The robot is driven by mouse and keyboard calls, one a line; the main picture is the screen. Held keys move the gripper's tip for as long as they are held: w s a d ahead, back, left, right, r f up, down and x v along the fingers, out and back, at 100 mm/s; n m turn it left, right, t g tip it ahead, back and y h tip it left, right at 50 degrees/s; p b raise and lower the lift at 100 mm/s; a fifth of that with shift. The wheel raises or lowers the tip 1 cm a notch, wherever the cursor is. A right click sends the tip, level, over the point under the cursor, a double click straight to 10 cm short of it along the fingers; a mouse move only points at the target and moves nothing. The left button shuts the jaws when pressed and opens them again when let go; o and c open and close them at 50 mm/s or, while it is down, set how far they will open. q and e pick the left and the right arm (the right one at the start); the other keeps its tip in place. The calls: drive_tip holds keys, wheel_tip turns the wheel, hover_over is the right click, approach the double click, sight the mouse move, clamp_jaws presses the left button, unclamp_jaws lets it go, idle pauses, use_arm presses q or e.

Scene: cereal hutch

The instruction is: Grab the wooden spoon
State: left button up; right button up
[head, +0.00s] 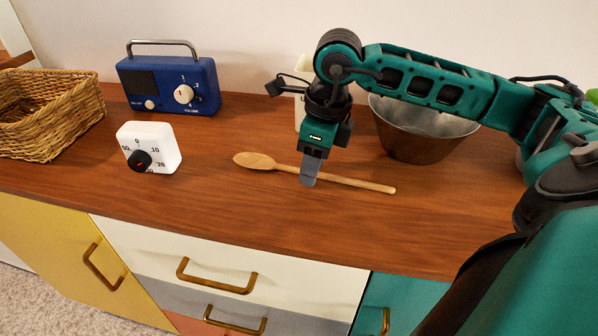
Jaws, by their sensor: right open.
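The wooden spoon (350,181) lies flat on the brown wooden hutch top (215,205). Its bowl points left and its handle runs right toward the front edge. My left gripper is not in view.
A white timer (165,143) stands left of the spoon, with a blue radio (170,85) behind it. A wicker basket (55,125) is at far left. A metal bowl (415,135) and a partly hidden white container (300,105) stand behind my right arm. The front strip of the top is clear.

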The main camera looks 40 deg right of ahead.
clamp_jaws()
drive_tip(key=shift+r, duration=0.15)
idle(0.4)
